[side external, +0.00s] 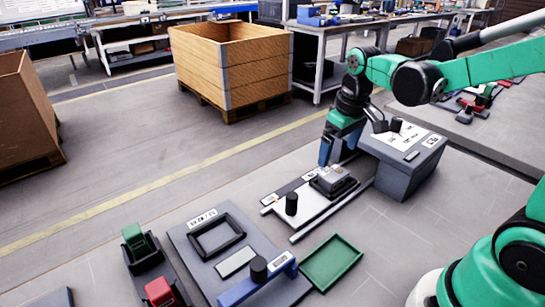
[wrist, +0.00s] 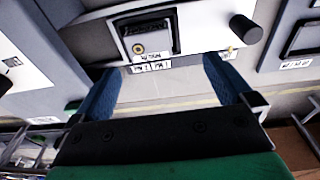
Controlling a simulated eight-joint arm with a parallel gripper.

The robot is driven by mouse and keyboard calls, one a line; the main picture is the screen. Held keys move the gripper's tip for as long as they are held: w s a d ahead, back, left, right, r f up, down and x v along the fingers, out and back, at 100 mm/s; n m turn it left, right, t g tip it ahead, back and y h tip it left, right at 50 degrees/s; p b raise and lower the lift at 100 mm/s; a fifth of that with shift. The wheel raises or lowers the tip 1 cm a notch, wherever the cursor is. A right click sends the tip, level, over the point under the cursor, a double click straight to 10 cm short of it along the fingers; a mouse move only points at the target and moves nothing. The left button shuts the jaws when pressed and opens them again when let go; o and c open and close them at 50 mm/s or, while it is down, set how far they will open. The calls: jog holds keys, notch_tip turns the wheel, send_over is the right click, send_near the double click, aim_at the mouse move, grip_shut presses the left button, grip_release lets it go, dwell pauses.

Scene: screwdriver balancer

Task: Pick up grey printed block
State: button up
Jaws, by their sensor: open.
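The grey printed block (side external: 333,176) sits in a dark holder on a pale plate in the side view. In the wrist view its printed face (wrist: 148,40) shows at the top, inside a dark frame, with a small yellow round mark. My gripper (side external: 329,160) hangs with its blue fingers pointing down, just behind the block in the side view. In the wrist view the two blue fingers of my gripper (wrist: 161,70) stand wide apart with nothing between them. The block lies beyond the fingertips; its exact height distance cannot be told.
A black knob (side external: 291,204) stands on the pale plate beside the holder. A grey box (side external: 404,172) with a printed top stands close to the right of my gripper. A green tray (side external: 331,262) and a grey fixture board (side external: 190,248) lie in front.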

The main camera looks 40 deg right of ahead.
aim_at(337, 175)
jog(key=shift+w+d+f+g, duration=0.3)
jog(key=shift+d+f+g, duration=0.4)
jog(key=shift+d+f, duration=0.25)
jog(key=shift+f, duration=2.75)
jog(key=c, duration=1.3)
jog(key=shift+r, duration=0.1)
